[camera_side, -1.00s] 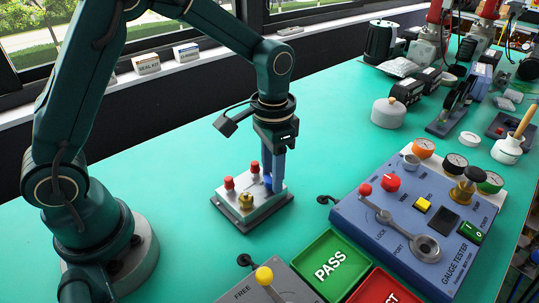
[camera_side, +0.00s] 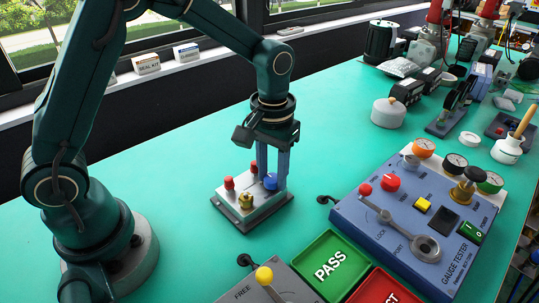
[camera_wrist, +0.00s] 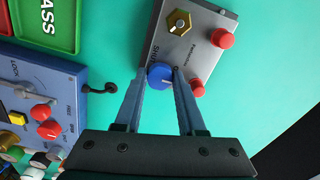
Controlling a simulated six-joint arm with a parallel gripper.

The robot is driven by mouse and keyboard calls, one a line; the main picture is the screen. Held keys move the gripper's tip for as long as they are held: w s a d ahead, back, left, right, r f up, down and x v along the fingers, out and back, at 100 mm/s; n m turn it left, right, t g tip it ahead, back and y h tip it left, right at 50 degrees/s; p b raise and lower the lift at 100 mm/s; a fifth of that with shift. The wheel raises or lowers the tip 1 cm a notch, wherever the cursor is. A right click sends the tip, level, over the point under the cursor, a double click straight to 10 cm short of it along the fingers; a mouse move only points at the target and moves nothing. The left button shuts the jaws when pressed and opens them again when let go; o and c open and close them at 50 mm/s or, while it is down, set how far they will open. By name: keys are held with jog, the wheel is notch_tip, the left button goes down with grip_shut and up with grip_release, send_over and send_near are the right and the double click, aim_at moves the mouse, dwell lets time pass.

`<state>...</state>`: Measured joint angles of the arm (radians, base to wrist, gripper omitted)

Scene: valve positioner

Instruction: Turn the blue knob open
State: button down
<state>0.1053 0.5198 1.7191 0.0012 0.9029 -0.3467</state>
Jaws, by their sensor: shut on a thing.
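The blue knob (camera_side: 270,181) sits on a small grey valve block (camera_side: 250,212) on the bench. In the wrist view the knob (camera_wrist: 159,76) lies between my two fingertips, beside the printed lettering on the block's top face. My gripper (camera_side: 271,178) points down from above and is shut on the knob, with one finger on each side. In the wrist view my gripper (camera_wrist: 161,74) partly covers the knob's edges. I cannot make out the knob's pointer.
On the same block, close by, are a brass hex fitting (camera_wrist: 179,23) and two red knobs (camera_wrist: 223,39). A blue gauge tester (camera_side: 375,235) stands to the right, with the green PASS tray (camera_side: 315,282) in front. The bench left of the block is clear.

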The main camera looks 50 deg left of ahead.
aim_at(272, 177)
jog(key=c, duration=0.5)
grip_release()
jog(key=shift+r, duration=2.6)
